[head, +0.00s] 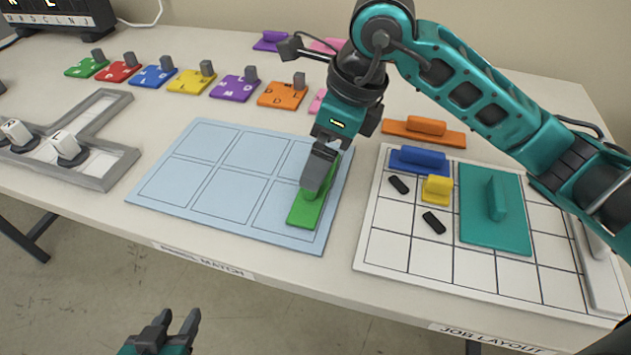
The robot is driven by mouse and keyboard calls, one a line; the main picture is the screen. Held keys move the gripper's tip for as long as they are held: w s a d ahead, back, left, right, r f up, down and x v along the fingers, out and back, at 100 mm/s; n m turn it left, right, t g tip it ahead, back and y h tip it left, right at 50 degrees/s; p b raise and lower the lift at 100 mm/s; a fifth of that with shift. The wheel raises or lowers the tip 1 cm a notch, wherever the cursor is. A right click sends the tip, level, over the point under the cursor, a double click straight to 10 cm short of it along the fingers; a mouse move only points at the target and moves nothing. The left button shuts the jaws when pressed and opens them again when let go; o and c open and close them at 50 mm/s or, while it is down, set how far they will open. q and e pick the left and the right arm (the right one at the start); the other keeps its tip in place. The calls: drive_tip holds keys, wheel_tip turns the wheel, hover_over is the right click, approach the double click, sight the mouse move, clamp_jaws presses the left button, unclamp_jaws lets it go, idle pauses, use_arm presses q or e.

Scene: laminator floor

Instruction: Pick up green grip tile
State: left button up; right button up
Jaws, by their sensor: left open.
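The green grip tile (304,213) is a long flat tile with a raised grip, on the right part of the pale blue gridded mat (185,135). My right gripper (318,180) comes down from above, its fingers at the tile's grip and hiding most of it. Whether the fingers are closed on the grip cannot be told, nor whether the tile is clear of the mat. My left gripper (178,325) is open and empty, low in front of the table's front edge.
Right of the mat, a white gridded board (388,246) holds a teal tile (480,230), a blue tile (415,165), a yellow piece (437,190) and black pieces. An orange grip tile (424,137) lies behind it. Coloured lettered tiles line the back left; a grey frame (95,178) stands left.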

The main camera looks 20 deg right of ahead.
drive_tip(key=x, duration=0.4)
drive_tip(key=shift+s+d+f+b, duration=0.15)
drive_tip(key=shift+b, duration=0.15)
drive_tip(key=shift+c, duration=0.5)
drive_tip(key=c, duration=1.2)
